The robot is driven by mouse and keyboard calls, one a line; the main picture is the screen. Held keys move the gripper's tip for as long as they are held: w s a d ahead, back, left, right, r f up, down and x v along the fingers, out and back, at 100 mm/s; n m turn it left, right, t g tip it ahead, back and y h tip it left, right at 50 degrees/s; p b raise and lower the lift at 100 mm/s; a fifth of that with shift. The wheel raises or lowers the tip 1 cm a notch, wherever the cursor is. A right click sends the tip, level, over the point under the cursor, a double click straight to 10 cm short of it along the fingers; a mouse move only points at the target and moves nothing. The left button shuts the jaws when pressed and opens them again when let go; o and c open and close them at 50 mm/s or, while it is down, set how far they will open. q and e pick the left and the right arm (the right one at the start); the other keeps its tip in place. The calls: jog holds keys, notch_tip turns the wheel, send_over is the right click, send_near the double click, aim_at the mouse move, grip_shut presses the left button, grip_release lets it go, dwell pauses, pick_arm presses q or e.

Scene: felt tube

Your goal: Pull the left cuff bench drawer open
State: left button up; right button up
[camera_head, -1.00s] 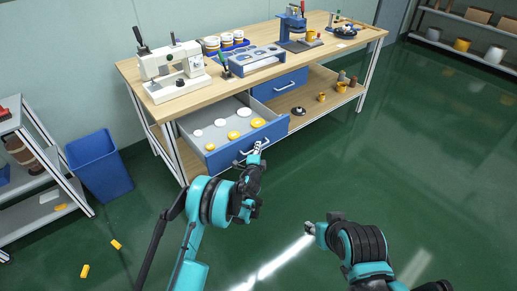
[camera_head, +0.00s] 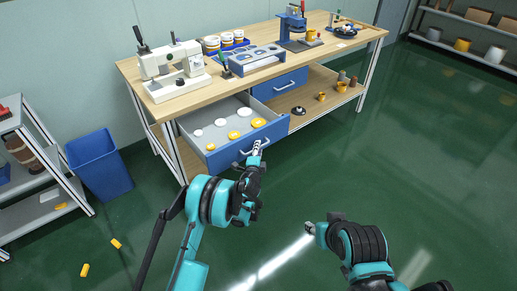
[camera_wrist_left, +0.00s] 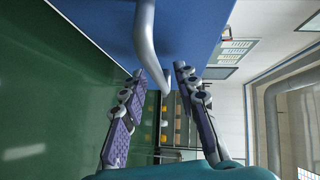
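The left cuff bench drawer stands pulled out under the bench top, its grey tray (camera_head: 187,124) showing several white and yellow round pieces. Its blue front (camera_head: 221,156) carries a metal bar handle (camera_head: 239,162). My left gripper (camera_head: 257,148) is at the handle's right part. In the left wrist view the handle (camera_wrist_left: 145,37) runs down between the two fingers of my left gripper (camera_wrist_left: 160,72); they stand apart with a gap around the bar, and contact is unclear. My right gripper (camera_head: 311,229) is low over the floor, away from the bench; its fingers are too small to read.
A second blue drawer (camera_head: 280,86) is shut beside the open one. A sewing machine (camera_head: 172,70) and trays stand on the bench top (camera_head: 215,88). A blue bin (camera_head: 99,165) and a shelf rack (camera_head: 36,160) stand at the left. The green floor in front is mostly clear.

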pick_arm(q)
jog(key=f+v, duration=0.1)
jog(key=v, duration=0.5)
jog(key=shift+s+r, duration=0.25)
jog(key=shift+r, duration=0.3)
jog(key=s+a+r+n+g+y, duration=0.1)
jog(key=s+a+r+n+y, duration=0.2)
jog(key=a+r, duration=0.35)
jog(key=s+a+r+n+g, duration=0.2)
jog(key=a+r+n, duration=0.25)
jog(key=r, duration=0.35)
jog(key=s+a+r+n+g+y, duration=0.1)
jog(key=s+a+r+n, duration=0.15)
jog(key=s, duration=0.35)
jog(key=s+a+r+n+g, duration=0.1)
jog(key=s+a+r+n, duration=0.1)
jog(key=s+a+r, duration=0.3)
jog(key=s+f+n+g, duration=0.2)
jog(key=s+n, duration=0.1)
jog(key=s, duration=0.9)
jog(key=s+a+f+n+g+h, duration=0.1)
jog(key=s+f+n+g, duration=0.1)
jog(key=s, duration=1.1)
jog(key=shift+f+n, duration=0.6)
